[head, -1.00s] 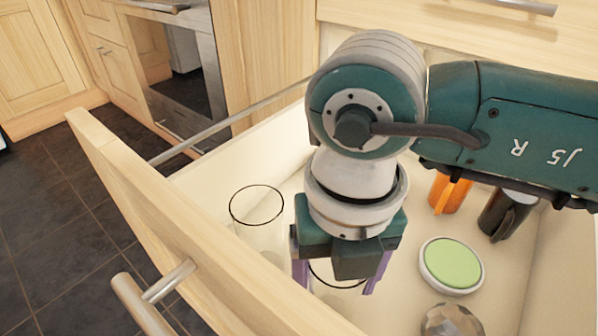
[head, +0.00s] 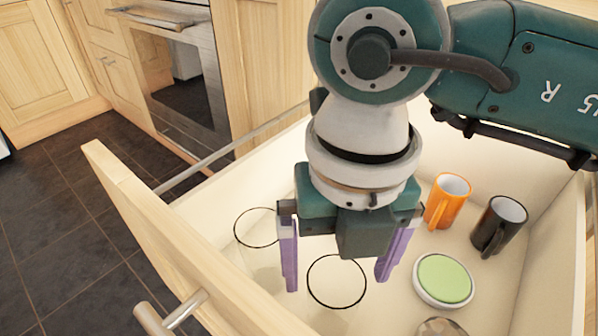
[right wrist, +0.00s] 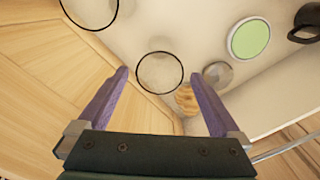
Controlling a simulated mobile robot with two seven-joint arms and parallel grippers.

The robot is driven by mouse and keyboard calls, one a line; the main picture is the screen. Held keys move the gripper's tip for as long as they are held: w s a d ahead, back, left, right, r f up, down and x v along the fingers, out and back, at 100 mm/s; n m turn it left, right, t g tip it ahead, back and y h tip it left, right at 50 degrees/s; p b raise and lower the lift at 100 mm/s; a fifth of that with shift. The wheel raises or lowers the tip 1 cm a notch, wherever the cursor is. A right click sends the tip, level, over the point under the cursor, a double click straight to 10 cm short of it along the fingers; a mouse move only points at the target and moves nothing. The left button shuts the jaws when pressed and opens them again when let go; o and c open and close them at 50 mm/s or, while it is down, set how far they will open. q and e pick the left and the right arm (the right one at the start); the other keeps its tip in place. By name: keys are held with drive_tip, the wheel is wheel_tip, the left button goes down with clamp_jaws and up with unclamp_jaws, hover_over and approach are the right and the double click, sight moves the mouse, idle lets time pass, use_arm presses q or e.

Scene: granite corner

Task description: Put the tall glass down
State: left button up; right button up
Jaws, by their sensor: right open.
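A clear glass with a dark rim (head: 337,290) stands in the open drawer, below my right gripper (head: 337,284). The gripper is open, with its purple fingers apart and empty. In the right wrist view this glass (right wrist: 159,75) shows between and beyond the fingertips (right wrist: 159,73), clear of them. A second clear glass with a dark rim (head: 256,229) stands farther back and left in the drawer; it also shows in the right wrist view (right wrist: 90,8). I cannot tell which of the two is taller. My left gripper is not in view.
The drawer also holds an orange mug (head: 446,202), a black mug (head: 498,227) and a round container with a green top (head: 444,279). A wooden round item (right wrist: 186,99) shows in the right wrist view. The drawer front (head: 170,235) rises close at the left.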

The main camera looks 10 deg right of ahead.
wheel_tip(320, 180, up, 5)
drive_tip(key=shift+r+p, duration=0.1)
drive_tip(key=shift+p, duration=0.55)
